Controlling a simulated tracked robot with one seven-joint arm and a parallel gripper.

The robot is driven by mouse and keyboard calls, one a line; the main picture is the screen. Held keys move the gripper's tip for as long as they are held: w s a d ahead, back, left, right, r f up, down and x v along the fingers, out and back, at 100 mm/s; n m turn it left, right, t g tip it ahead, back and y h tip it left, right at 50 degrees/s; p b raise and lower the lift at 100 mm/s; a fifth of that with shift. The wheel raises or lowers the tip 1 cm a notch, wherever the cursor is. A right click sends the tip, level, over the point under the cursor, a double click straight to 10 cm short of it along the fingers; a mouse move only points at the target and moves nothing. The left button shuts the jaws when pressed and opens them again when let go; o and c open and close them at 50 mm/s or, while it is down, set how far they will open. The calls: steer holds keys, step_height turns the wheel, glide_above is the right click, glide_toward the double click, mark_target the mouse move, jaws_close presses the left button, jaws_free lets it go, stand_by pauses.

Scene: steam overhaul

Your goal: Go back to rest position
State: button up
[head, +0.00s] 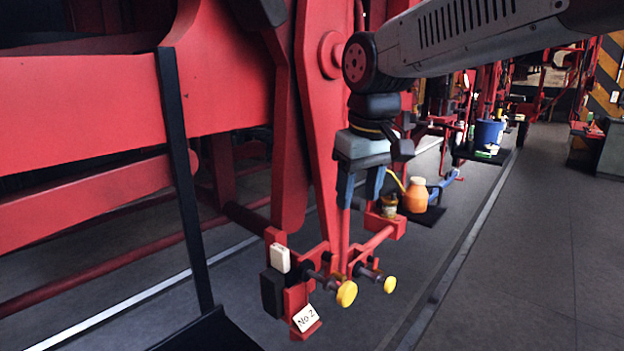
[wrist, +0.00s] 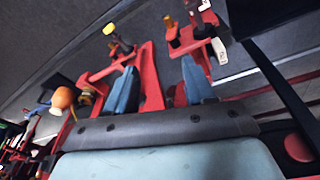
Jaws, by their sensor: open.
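My gripper (head: 360,188) hangs from the arm in the middle of the head view, fingers pointing down. Its two blue fingers stand apart with nothing held between them. It is above the red frame (head: 298,300) that carries two yellow-ended knobs (head: 346,293). In the wrist view my gripper (wrist: 160,90) shows both blue fingers spread, with red frame parts behind them and no object gripped. A white block (head: 280,257) sits on top of the frame's left post. A white tag reading "No 2" (head: 306,318) is at its foot.
Large red machinery (head: 90,95) fills the left. An orange jug (head: 416,195) and a small bottle (head: 389,206) stand behind the frame. A blue bucket (head: 488,134) is farther back. A black post (head: 185,180) rises at left. The grey floor (head: 530,250) at right is clear.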

steer(key=s+d+f+m+t, duration=0.1)
steer(key=s+d+f+m, duration=0.1)
steer(key=d, duration=0.6)
steer(key=s+d+f+m+t, duration=0.2)
steer(key=s+d+m, duration=0.2)
steer(key=s+d, duration=0.3)
steer(key=shift+d+f+t+h, duration=0.25)
steer(key=shift+d+t+h, duration=0.05)
steer(key=shift+d+h, duration=0.15)
